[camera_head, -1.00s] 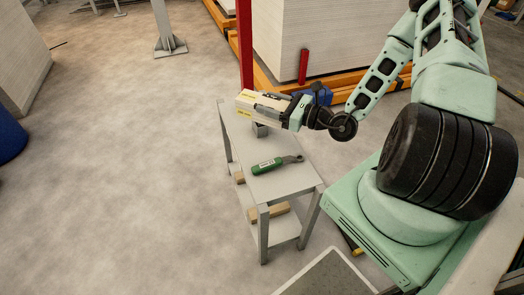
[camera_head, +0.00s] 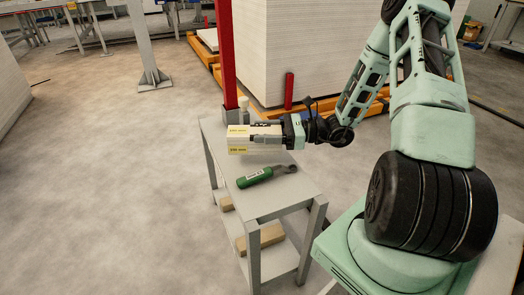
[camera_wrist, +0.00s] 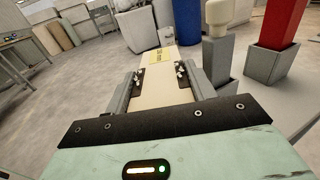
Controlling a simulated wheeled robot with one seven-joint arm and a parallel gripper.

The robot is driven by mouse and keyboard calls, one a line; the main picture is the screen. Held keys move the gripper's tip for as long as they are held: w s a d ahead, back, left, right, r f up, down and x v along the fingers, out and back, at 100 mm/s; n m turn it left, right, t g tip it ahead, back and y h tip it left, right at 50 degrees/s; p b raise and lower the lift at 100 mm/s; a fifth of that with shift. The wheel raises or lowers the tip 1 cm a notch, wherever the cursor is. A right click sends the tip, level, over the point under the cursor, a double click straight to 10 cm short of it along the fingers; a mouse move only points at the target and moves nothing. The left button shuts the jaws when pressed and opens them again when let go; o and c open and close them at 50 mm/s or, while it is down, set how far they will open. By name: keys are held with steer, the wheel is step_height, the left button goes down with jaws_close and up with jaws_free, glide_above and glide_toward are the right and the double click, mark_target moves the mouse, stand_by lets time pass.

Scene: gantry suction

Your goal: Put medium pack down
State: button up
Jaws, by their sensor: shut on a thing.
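The medium pack (camera_head: 238,141) is a pale box with yellow labels. My gripper (camera_head: 268,134) is shut on it and holds it over the far part of a small grey table (camera_head: 282,193). In the wrist view the pack (camera_wrist: 164,88) lies between the two fingers (camera_wrist: 166,80) and extends away from me, with a yellow label near its far end. I cannot tell from these views whether its underside touches the tabletop.
A green-handled tool (camera_head: 255,178) lies on the table in front of the pack. A grey holder with a pale-topped post (camera_wrist: 217,45) and a red post in a grey socket (camera_wrist: 268,62) stand close on the right in the wrist view. Brown boxes (camera_head: 262,238) lie on the lower shelf.

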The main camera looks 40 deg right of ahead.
mark_target(264, 145)
steer(key=shift+f+b, duration=0.75)
steer(key=shift+f, duration=1.5)
steer(key=shift+f, duration=0.1)
steer(key=o, duration=1.2)
steer(key=shift+o, duration=0.2)
